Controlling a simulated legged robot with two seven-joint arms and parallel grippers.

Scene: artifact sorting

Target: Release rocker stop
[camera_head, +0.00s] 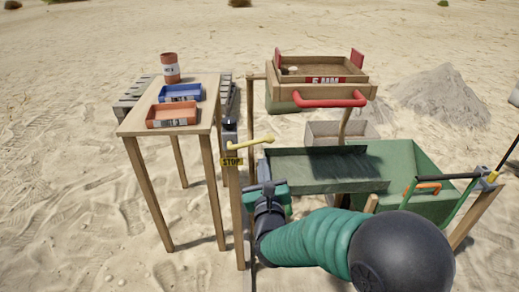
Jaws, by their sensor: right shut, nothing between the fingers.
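The rocker stop is a yellow lever (250,143) on a post, sticking out to the right and slightly up. A yellow STOP sign (232,161) is just below it on the left. My right gripper (268,187) is below and slightly right of the lever, apart from it in the picture. It is shut and empty, in front of the left end of the green sluice tray (330,165). My forearm hides part of the frame below the tray. My left gripper is not in view.
A wooden table (145,118) at left holds a blue tray (180,93), an orange tray (172,114) and a reddish can (170,68). A wooden sieve box (320,80) with a red handle (330,101) stands behind the sluice. Wooden posts flank my right gripper. Open sand surrounds the setup.

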